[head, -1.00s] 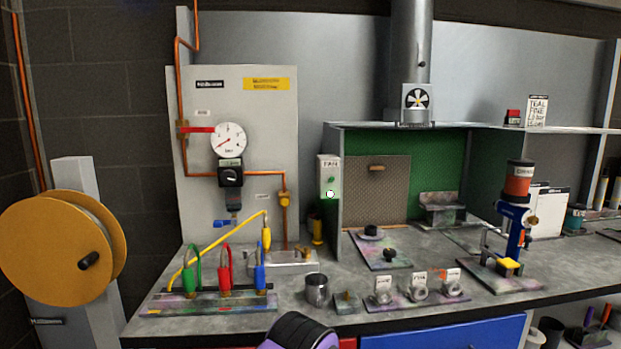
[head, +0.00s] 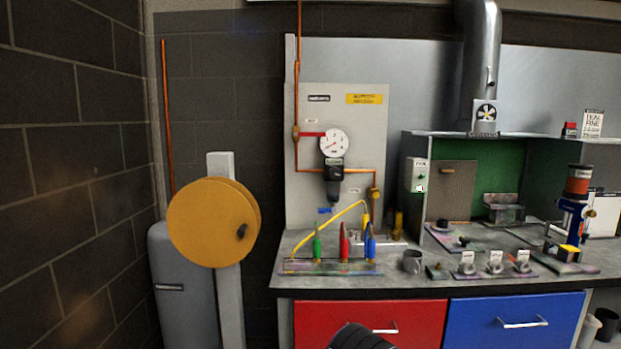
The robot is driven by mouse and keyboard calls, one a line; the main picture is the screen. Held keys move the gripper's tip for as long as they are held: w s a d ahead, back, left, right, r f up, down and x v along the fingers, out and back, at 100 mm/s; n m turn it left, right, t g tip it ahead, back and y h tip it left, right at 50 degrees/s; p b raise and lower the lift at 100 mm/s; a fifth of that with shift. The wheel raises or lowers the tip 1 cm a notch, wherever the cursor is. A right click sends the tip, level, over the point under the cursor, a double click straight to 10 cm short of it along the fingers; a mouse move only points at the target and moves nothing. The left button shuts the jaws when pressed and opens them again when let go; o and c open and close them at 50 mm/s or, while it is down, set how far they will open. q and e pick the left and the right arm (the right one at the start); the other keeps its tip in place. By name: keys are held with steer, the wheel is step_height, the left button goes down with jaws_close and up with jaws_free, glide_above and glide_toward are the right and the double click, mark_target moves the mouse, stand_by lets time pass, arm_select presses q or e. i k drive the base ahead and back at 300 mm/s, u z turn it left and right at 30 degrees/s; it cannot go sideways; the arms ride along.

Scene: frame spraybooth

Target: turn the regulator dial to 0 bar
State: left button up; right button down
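The regulator dial is the black knob block (head: 334,171) just below the round white pressure gauge (head: 334,142) on the grey wall panel. The gauge needle is too small to read surely, and the dial's setting cannot be read. Copper pipe (head: 298,90) and a red-handled valve (head: 307,134) lie to the left of the gauge. A dark rounded part of my own arm (head: 358,338) shows at the bottom edge, well below the panel. Neither gripper's fingers are in view.
A bench (head: 285,283) with red and blue drawers stands below the panel. On it are green, red and blue fittings with a yellow hose (head: 335,217), and a metal cup (head: 412,261). An orange reel (head: 205,222) stands left. The floor is not visible.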

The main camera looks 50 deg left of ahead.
mark_target(335, 173)
steer(key=u, duration=1.1)
